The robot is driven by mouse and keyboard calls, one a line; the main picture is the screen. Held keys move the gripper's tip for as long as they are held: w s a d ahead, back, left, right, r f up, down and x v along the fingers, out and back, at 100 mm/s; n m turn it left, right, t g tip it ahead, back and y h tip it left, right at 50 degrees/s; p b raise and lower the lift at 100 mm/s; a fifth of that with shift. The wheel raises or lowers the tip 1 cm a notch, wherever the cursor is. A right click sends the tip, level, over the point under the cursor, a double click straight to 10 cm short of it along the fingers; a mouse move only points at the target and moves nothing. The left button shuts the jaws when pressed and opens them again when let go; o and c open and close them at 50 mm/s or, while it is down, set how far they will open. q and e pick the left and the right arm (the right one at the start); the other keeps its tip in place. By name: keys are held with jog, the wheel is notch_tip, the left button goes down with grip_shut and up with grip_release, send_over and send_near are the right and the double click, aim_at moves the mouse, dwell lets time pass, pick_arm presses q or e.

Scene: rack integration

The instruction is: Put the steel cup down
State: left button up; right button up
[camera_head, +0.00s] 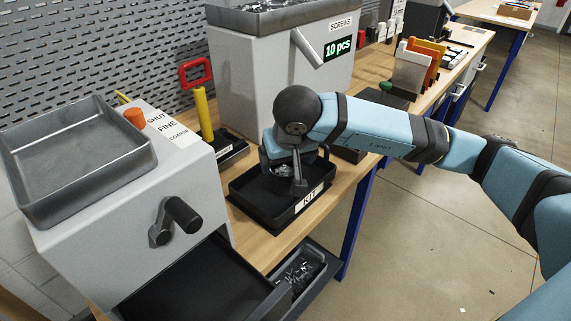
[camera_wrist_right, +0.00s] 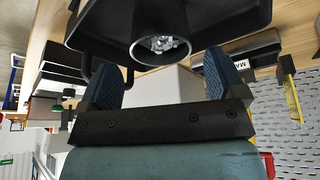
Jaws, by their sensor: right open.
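The steel cup (camera_wrist_right: 160,46) shows in the right wrist view as a bright rim with small shiny metal parts inside, ahead of and between my fingers. In the head view the cup (camera_head: 273,152) is mostly hidden behind my right wrist and gripper. It appears to be at the black tray labelled KIT (camera_head: 262,204); whether it touches the tray floor I cannot tell. My right gripper (camera_head: 296,182) is low over this tray. In the wrist view its two blue-padded fingers (camera_wrist_right: 160,82) are spread apart. My left gripper is not in view.
A grey dispenser with a crank (camera_head: 178,222) and an open drawer of small parts (camera_head: 300,272) stand left and in front. A grey screws machine (camera_head: 265,85) with a "10 pcs" display stands behind. A yellow-handled tool (camera_head: 204,112) stands left of the tray.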

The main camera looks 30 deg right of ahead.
jog(key=v, duration=0.8)
jog(key=shift+r, duration=0.15)
jog(key=shift+s, duration=0.1)
